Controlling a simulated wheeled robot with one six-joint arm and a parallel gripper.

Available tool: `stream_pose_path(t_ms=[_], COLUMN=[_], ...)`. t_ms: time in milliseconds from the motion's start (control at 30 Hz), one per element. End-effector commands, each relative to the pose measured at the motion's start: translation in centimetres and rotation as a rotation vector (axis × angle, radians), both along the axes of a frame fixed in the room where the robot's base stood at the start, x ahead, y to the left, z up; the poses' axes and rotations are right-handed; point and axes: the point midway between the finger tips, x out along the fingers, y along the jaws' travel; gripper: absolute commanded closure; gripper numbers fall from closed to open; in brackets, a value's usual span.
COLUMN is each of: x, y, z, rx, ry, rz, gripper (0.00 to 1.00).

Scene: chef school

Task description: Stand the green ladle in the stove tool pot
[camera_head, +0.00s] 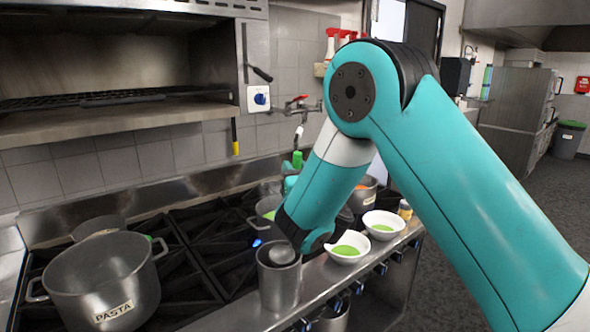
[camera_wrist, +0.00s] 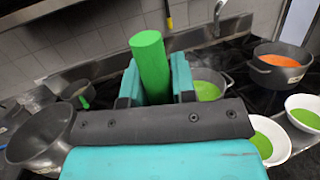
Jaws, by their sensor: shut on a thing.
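My gripper (camera_wrist: 157,88) is shut on the green handle of the ladle (camera_wrist: 150,58), which stands up between the teal fingers in the wrist view. In the head view the handle top (camera_head: 297,158) shows above the gripper (camera_head: 291,182), left of my forearm. A grey metal tool pot (camera_head: 279,288) stands at the front ledge of the stove. A rounded grey piece, apparently the ladle's bowl (camera_head: 283,254), shows at the pot's mouth. My wrist hides the middle of the ladle. I cannot tell how deep the bowl is in the pot.
A large PASTA pot (camera_head: 105,288) stands at left on the black stove grates. White bowls of green soup (camera_head: 348,247) and (camera_head: 384,225) sit right of the tool pot. Pots of green soup (camera_wrist: 208,90) and orange soup (camera_wrist: 280,62) stand behind. A tap (camera_head: 298,103) is on the wall.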

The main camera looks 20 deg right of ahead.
Motion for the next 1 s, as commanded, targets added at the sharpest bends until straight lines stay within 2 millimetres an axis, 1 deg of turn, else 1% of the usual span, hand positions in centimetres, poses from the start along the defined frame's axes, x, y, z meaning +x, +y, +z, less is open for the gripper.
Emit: stream_pose_path(t_ms=[33, 600, 800, 1000], x=[0.1, 0.8, 1.0, 1.2], y=[0.0, 0.3, 0.4, 0.4], z=[-1.0, -7.0, -9.0, -10.2], rx=[0.000, 0.000, 0.001, 0.001], ry=[0.000, 0.000, -0.001, 0.000], rz=[0.001, 0.001, 0.001, 0.001], gripper=[0.99, 0.99, 0.99, 0.99])
